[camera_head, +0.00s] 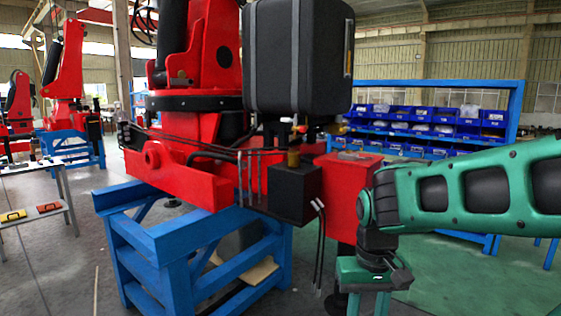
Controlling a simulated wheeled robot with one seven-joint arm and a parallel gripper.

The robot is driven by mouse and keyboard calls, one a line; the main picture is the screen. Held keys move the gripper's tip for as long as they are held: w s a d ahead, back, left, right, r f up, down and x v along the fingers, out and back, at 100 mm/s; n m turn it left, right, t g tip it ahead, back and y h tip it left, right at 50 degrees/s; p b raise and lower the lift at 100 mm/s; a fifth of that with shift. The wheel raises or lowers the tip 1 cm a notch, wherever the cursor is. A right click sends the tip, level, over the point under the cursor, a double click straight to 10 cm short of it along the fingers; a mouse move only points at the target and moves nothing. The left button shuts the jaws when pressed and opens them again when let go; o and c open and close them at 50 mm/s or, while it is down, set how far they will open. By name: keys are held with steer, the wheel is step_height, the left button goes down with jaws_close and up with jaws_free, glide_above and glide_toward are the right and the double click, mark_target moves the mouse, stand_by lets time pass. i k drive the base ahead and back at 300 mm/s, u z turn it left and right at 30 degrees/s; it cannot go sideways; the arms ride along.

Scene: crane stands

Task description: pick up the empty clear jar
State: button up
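I cannot make out a clear jar for certain in the head view. A small greyish, partly see-through shape lies on top of the red box (345,172), but it is too small to identify. My gripper (368,290) is at the bottom, right of centre, pointing down below my green arm. Its fingers run to the lower picture edge and their tips are out of view, so its opening and anything between them cannot be seen. It is in front of and below the red box.
A red crane with a black tank (298,60) stands on a blue stand (185,245) just left of my gripper. A blue rack (440,88) holds several blue bins behind. A side table (40,212) is at far left. Green floor (470,285) lies open at right.

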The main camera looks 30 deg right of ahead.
mark_target(293, 150)
steer(key=i, duration=0.9)
